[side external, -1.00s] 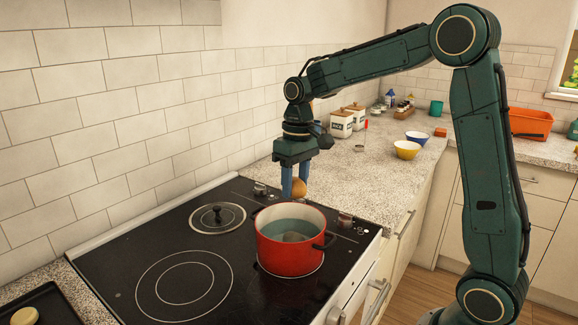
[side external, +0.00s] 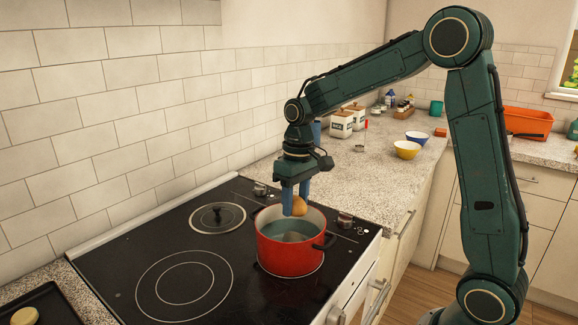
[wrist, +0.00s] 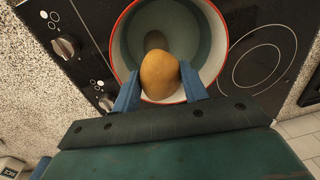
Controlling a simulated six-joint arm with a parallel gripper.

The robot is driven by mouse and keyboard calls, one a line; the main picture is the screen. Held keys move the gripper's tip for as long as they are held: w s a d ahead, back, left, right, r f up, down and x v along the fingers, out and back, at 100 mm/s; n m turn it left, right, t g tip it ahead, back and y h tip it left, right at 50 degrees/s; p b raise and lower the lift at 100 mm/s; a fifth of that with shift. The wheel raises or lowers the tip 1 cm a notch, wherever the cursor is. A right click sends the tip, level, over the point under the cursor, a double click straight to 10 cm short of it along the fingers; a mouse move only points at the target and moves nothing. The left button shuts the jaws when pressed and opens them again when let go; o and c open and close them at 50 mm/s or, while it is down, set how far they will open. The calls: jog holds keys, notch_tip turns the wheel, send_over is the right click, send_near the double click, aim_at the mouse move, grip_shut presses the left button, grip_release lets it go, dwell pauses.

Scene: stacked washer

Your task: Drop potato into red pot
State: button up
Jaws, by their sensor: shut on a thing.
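The potato (side external: 299,206) is yellow-brown and sits between the blue fingers of my gripper (side external: 295,202). In the wrist view my gripper (wrist: 160,88) is shut on the potato (wrist: 159,74), one finger at each side. The red pot (side external: 289,258) stands on the cooktop, with water and a greyish thing inside. In the side view the potato and fingertips are at the height of the pot's far rim. In the wrist view the potato overlaps the near part of the pot's opening (wrist: 196,50).
Burner knobs (side external: 345,220) line the cooktop's side. Bowls (side external: 407,150) and canisters (side external: 341,124) stand on the speckled counter behind. A dark tray (side external: 40,305) is at the lower left.

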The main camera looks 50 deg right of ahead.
aim_at(298, 197)
jog(key=shift+f, duration=1)
jog(key=o, duration=1.1)
jog(key=shift+r, duration=0.1)
jog(key=r, duration=0.9)
jog(key=d+r, duration=0.1)
jog(key=r, duration=0.3)
jog(key=shift+r, duration=0.3)
jog(key=shift+s, duration=0.1)
